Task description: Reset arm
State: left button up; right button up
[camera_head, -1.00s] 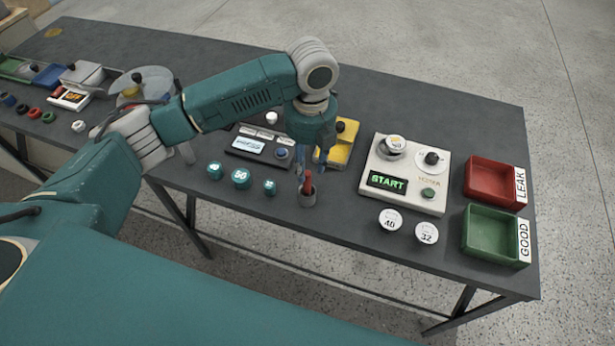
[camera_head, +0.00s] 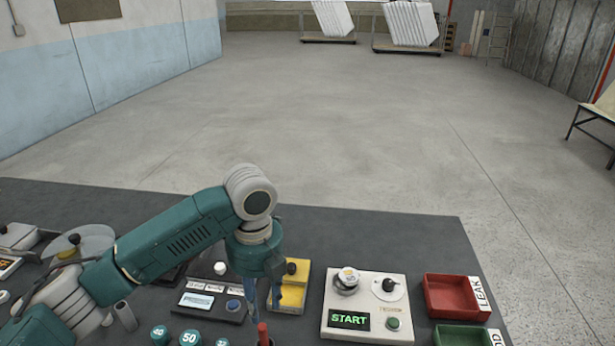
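My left arm comes in from the left and reaches over the dark table (camera_head: 420,235). My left gripper (camera_head: 265,302) points down near the table's front, with its blue fingers apart and nothing seen between them. A red-handled item (camera_head: 263,334) stands just below the fingertips, at the picture's bottom edge, and its base is mostly cut off. My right gripper is not in view.
Right of the gripper are a yellow stand (camera_head: 293,290), a white device (camera_head: 368,307) reading START, a red LEAK bin (camera_head: 452,295) and a green bin (camera_head: 462,335). A dark panel (camera_head: 215,302) lies left. Open floor (camera_head: 330,120) is beyond the table.

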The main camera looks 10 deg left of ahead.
pick_arm(q)
jog(key=s+d+f+n+t+h, duration=0.2)
jog(key=s+d+f+n+h, duration=0.2)
jog(key=s+d+f+n, duration=0.8)
jog(key=s+a+f+n+t+y, duration=0.1)
jog(key=s+a+f+n+y, duration=0.15)
jog(key=s+a+n, duration=0.5)
jog(key=s+a+f+n+t+y, duration=0.1)
jog(key=s+a+f+n, duration=0.25)
jog(key=a+n, duration=0.75)
jog(key=s+f+g, duration=0.2)
jog(key=s+f, duration=0.1)
jog(key=f, duration=2.4)
jog(key=s+a+f+g, duration=0.1)
jog(key=s+a+f, duration=0.1)
jog(key=s+f, duration=1.3)
jog(key=shift+s+a+f+b, duration=0.3)
jog(key=shift+s+f+b, duration=0.1)
jog(key=shift+s, duration=0.55)
